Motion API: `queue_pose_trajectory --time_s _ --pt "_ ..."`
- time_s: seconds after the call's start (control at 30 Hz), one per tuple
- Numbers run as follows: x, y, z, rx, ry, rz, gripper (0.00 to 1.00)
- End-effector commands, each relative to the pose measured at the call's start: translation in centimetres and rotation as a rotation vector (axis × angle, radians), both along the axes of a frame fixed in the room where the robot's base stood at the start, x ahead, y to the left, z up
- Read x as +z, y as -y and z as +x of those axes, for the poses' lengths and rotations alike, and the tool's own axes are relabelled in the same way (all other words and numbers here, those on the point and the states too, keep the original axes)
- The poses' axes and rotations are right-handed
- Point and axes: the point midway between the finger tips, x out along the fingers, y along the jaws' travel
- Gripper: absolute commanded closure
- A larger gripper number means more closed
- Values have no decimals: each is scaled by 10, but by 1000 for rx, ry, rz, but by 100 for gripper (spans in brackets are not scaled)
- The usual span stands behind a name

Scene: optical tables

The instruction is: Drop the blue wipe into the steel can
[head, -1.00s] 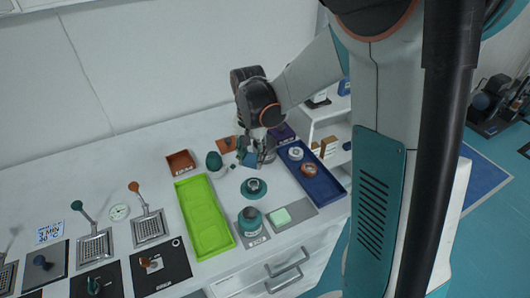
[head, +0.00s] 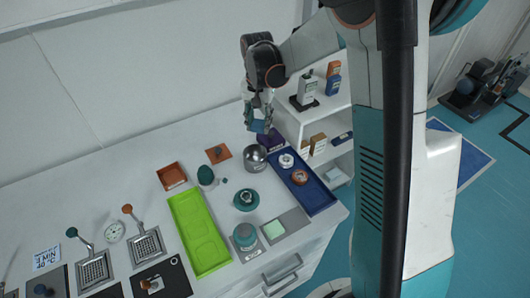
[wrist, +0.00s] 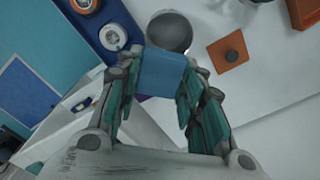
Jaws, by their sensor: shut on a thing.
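My gripper (head: 262,118) is shut on the blue wipe (head: 260,127) and holds it in the air above the back of the table. In the wrist view the blue wipe (wrist: 161,73) sits between the two fingers (wrist: 160,88). The steel can (head: 255,157) is a rounded, shiny grey vessel standing on the table below the gripper, left of the blue tray. In the wrist view the steel can (wrist: 168,32) shows just beyond the wipe, which overlaps its near edge.
The blue tray (head: 318,198) with round items lies right of the can. A purple box (head: 272,140) stands close behind it, beside a white shelf (head: 305,122) with bottles. An orange square (head: 217,154), a dark green vessel (head: 206,175) and a green tray (head: 200,240) lie to the left.

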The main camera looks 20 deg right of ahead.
Motion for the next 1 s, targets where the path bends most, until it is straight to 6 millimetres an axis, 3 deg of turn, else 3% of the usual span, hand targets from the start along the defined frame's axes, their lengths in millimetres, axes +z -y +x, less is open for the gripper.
queue_pose_trajectory --time_s 0.6,0.93,0.97,1.0 --pt "-57 0 0 0 0 0 90" --pt "-60 0 0 0 0 0 90" --pt "-60 0 0 0 0 0 60" --pt "-60 0 0 0 0 0 51"
